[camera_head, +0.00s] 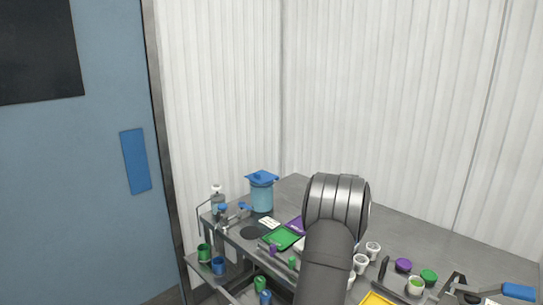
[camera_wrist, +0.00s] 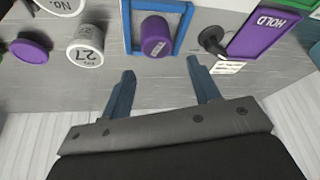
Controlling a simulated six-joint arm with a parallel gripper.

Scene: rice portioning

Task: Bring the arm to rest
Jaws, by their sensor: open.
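My gripper (camera_wrist: 160,68) shows in the wrist view with its two blue-grey fingers spread apart and nothing between them. Beyond the fingertips are a purple cylinder (camera_wrist: 155,36) and the blue frame (camera_wrist: 184,36) around it; the gripper appears apart from both. In the camera_head view my dark grey arm rises from the bottom over the middle of the table, and its gripper is hidden from sight there.
The grey table (camera_head: 425,238) holds a blue-lidded container (camera_head: 262,194), a green tray (camera_head: 285,238), white cups (camera_head: 361,263), a purple lid (camera_head: 403,265) and a yellow tray (camera_head: 378,300). A purple HOLD panel (camera_wrist: 266,32) lies at right in the wrist view. Corrugated walls stand behind.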

